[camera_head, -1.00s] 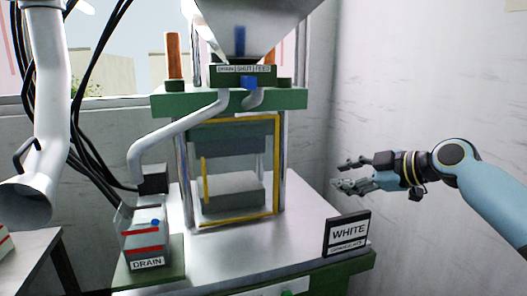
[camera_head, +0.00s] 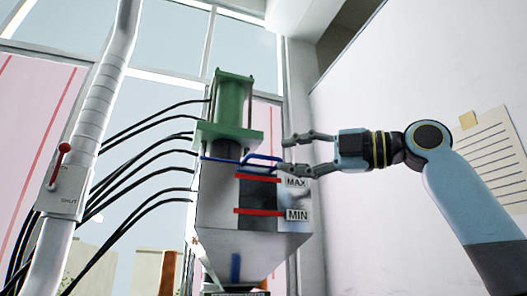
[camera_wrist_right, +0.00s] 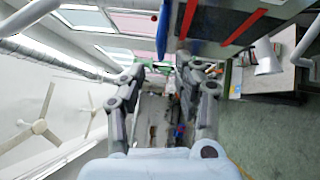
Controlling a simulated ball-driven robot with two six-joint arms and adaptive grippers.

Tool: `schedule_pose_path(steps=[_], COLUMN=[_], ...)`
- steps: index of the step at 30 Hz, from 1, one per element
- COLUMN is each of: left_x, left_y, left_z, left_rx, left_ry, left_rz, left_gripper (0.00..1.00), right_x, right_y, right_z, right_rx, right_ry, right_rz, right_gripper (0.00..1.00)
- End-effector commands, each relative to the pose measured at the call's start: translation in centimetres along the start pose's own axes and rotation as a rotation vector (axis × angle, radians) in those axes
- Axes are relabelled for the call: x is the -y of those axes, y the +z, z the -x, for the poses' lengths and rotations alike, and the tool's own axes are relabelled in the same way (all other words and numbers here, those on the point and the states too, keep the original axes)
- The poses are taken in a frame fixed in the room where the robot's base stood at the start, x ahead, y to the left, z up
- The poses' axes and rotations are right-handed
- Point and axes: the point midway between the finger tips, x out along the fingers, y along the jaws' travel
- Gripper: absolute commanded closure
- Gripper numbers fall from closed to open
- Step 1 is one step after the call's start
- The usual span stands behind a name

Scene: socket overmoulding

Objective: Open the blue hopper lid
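The hopper (camera_head: 218,225) is a grey metal bin with a sight window between red MAX and MIN marks. At its top rim lies a thin blue lid (camera_head: 222,160), seen edge-on from below, with a blue bar handle (camera_head: 263,156) at its right front. The lid looks closed. My right gripper (camera_head: 285,155) is open and empty, its fingertips at the right end of the handle; I cannot tell whether they touch it. In the right wrist view the fingers (camera_wrist_right: 158,68) are spread, with a blue bar (camera_wrist_right: 163,30) above them. My left gripper is out of view.
A green block and cylinder (camera_head: 230,110) stand above the hopper's back. Black hoses (camera_head: 150,147) run to its left side. A pale pipe (camera_head: 95,105) with a red lever (camera_head: 60,162) stands at left. A white wall (camera_head: 400,85) is at right.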

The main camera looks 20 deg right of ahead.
Motion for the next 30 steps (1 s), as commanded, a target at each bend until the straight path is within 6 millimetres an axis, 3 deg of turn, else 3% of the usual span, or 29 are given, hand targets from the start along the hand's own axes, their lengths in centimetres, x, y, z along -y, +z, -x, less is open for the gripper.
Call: schedule_pose_path(steps=[3,10,22,30], left_x=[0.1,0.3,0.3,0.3], left_y=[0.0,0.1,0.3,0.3], left_z=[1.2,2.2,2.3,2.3], left_rx=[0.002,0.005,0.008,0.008], left_ry=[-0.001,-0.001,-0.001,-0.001], left_rz=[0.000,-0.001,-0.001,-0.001], left_gripper=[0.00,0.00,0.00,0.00], right_x=[-0.4,-0.2,0.1,0.1], right_y=[-0.1,0.0,0.0,0.0], right_z=[-2.3,-5.4,-6.3,-6.3], right_rx=[-0.004,-0.002,0.001,0.001], right_ry=[0.003,0.001,-0.002,-0.002], right_rz=[-0.006,-0.004,-0.001,-0.001], right_gripper=[0.68,0.68,0.68,1.00])
